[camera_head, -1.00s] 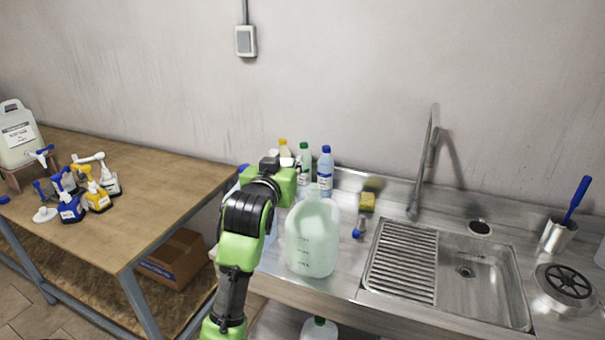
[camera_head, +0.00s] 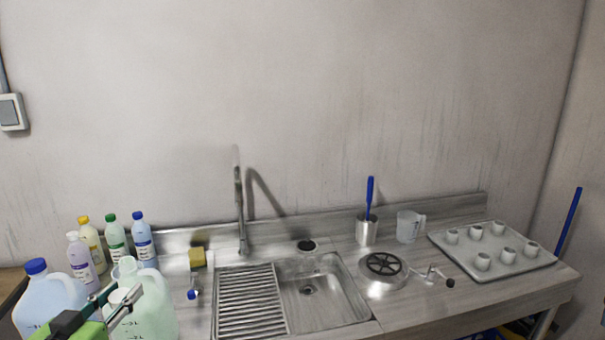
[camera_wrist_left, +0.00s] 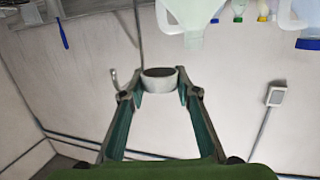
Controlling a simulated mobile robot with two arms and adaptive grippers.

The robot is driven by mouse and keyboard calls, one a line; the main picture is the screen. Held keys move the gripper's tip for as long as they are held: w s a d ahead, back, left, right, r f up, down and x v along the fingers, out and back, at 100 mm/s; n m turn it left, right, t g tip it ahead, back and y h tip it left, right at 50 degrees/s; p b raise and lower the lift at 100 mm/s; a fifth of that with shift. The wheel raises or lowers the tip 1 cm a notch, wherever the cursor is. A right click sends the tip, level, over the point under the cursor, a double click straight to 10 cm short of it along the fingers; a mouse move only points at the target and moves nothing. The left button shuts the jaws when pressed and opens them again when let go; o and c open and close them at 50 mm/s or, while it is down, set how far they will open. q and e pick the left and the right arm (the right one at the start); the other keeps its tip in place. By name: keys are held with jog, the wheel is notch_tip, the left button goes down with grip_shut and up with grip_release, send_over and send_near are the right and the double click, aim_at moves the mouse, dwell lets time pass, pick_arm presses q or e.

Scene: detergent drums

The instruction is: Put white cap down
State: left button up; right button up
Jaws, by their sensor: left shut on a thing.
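My left gripper (camera_head: 122,296) reaches in at the lower left of the head view, in front of a translucent pale-green jug (camera_head: 155,312). In the left wrist view its two fingers (camera_wrist_left: 160,88) are closed on the white cap (camera_wrist_left: 160,80), a short round piece with a dark inside. The cap is held in the air between the fingertips. In the head view the cap is hard to make out against the pale jug. My right gripper is in neither view.
A blue-capped jug (camera_head: 50,300) and several bottles (camera_head: 142,242) crowd the left. A sponge (camera_head: 197,258), faucet (camera_head: 240,210) and sink (camera_head: 322,290) follow. A strainer (camera_head: 384,266), measuring jug (camera_head: 409,227) and grey tray (camera_head: 500,272) with several small white cups stand right.

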pick_arm(q)
jog(key=s+d+f+m+g+h+b, duration=0.2)
jog(key=s+d+f+m+h, duration=0.5)
jog(key=d, duration=0.4)
jog(key=s+d+f+m+g+h, duration=0.1)
jog(key=s+d+m+g+h, duration=0.2)
jog(key=s+d+g+h, duration=0.2)
jog(key=s+d+h, duration=0.1)
jog(key=s, duration=0.1)
jog(key=shift+s+f+m, duration=0.15)
jog(key=shift+s+m, duration=0.2)
jog(key=shift+m, duration=0.05)
